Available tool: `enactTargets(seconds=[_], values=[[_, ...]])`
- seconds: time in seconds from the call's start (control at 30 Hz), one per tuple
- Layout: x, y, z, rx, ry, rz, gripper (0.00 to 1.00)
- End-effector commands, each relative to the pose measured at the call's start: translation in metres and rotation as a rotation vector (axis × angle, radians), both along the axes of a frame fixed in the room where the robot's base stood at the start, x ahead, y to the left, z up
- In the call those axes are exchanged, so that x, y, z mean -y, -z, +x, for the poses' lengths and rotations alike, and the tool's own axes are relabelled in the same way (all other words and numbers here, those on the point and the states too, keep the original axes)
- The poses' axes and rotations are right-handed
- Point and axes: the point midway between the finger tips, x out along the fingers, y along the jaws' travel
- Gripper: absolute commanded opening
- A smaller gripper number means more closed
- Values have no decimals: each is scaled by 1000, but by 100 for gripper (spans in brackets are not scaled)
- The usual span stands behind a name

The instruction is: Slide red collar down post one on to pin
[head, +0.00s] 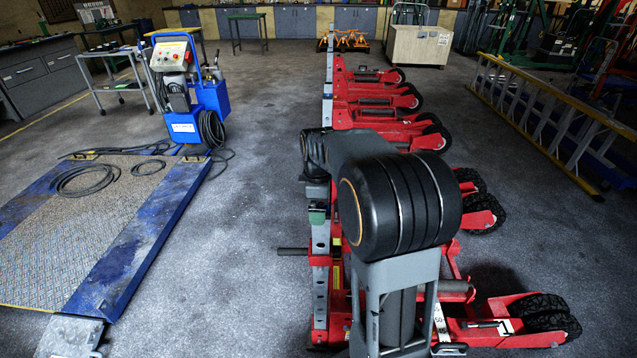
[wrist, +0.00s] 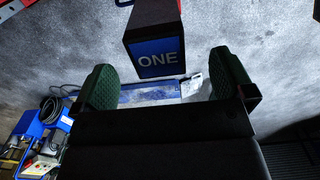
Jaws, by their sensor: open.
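A grey post with holes (head: 320,240) stands in front of me in the head view, amid red trolley jack parts (head: 320,262). I cannot tell for sure which red part is the collar. A dark rod (head: 292,251) juts left from near the post; I cannot tell if it is the pin. In the wrist view, a dark block with a blue label reading ONE (wrist: 158,58) lies just beyond my gripper (wrist: 165,80). The green-padded fingers are wide apart with nothing gripped. In the head view one green finger (head: 317,216) shows at the post; my arm hides the rest.
More red jacks (head: 380,110) stand in a row behind. A blue platform (head: 140,245) and a blue machine (head: 190,95) with hoses are at left. A yellow ladder (head: 550,115) lies at right. The floor between platform and jacks is clear.

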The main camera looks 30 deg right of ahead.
Motion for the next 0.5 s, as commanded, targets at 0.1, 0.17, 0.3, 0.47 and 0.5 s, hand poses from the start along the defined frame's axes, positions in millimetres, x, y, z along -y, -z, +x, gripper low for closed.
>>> enactTargets(seconds=[0.1,0.17,0.3,0.47,0.5], values=[[0,-26,0,5,0,-2,100],[0,-37,1,3,0,-1,100],[0,-57,0,4,0,-1,100],[0,-71,0,2,0,0,100],[0,-73,0,2,0,0,100]])
